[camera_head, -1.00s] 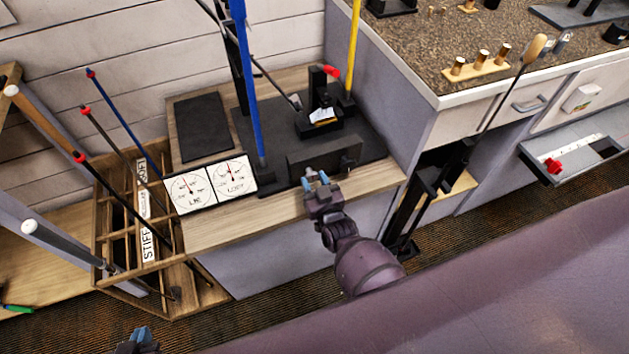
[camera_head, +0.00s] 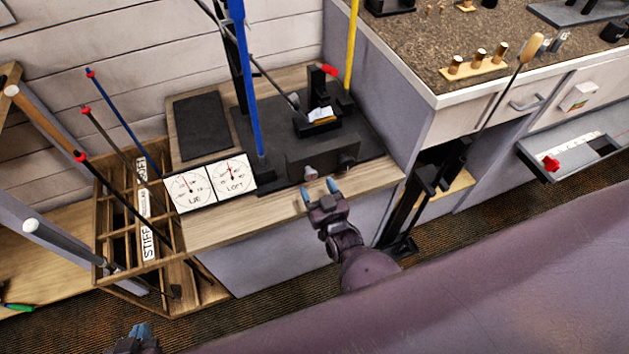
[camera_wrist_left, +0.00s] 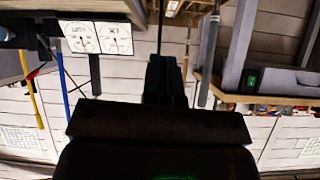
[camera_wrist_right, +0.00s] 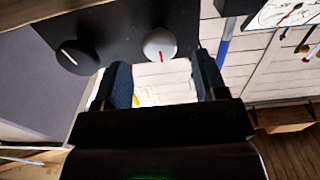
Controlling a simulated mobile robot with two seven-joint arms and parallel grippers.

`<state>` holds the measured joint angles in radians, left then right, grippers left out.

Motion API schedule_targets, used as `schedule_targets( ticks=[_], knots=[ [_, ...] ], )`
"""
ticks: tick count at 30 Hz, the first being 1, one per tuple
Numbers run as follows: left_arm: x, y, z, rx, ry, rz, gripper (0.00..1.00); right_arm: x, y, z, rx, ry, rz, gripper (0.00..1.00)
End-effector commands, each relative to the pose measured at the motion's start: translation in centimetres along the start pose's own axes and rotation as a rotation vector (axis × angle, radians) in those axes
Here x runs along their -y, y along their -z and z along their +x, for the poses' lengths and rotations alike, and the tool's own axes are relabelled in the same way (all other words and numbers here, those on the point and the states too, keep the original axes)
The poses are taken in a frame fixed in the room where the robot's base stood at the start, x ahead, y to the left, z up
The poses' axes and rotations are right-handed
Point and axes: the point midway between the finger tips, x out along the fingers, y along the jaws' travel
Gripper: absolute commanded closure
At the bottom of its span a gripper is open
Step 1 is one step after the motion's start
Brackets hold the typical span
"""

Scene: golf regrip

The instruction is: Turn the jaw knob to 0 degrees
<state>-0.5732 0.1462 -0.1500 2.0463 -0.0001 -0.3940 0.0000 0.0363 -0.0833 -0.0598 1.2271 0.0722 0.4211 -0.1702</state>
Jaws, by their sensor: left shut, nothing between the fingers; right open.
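A dark box (camera_head: 325,152) at the front of the bench carries two round knobs. The light grey knob (camera_head: 310,173) is on its left; the black knob (camera_head: 347,160) is on its right. In the right wrist view the grey knob (camera_wrist_right: 160,44) shows a red line and the black knob (camera_wrist_right: 77,57) a white line. Which one is the jaw knob I cannot tell. My right gripper (camera_head: 319,189) is open and empty just in front of the grey knob, apart from it. My left gripper (camera_head: 142,333) is shut and empty at the bottom left, away from the bench.
Two dials, LIE (camera_head: 189,188) and LOFT (camera_head: 231,179), lie left of the box. Behind it stands a clamp with a red handle (camera_head: 330,70) near a club head. A blue pole (camera_head: 245,80) rises beside it. A club rack (camera_head: 110,230) stands left.

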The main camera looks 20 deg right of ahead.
Motion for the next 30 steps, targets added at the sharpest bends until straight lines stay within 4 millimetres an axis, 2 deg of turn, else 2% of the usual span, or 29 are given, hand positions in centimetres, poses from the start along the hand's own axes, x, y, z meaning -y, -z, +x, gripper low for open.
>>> schedule_targets(
  ticks=[6, 13, 19, 30],
  knots=[
    [0.1, 0.1, -0.3, 0.001, 0.002, -0.001, 1.0, 0.0, 0.1, -3.9, 0.001, 0.0, 0.0, 0.34],
    [0.1, 0.0, -0.4, 0.003, 0.003, -0.001, 1.0, 0.0, 0.0, -6.7, 0.001, 0.0, 0.0, 0.34],
    [0.1, -0.1, -0.4, 0.007, 0.003, -0.001, 1.0, 0.0, 0.0, -7.5, 0.0, 0.0, 0.001, 0.34],
    [0.1, -0.2, -0.4, 0.007, 0.003, -0.003, 1.0, 0.0, 0.0, -7.5, 0.001, 0.0, 0.0, 0.34]
  ],
)
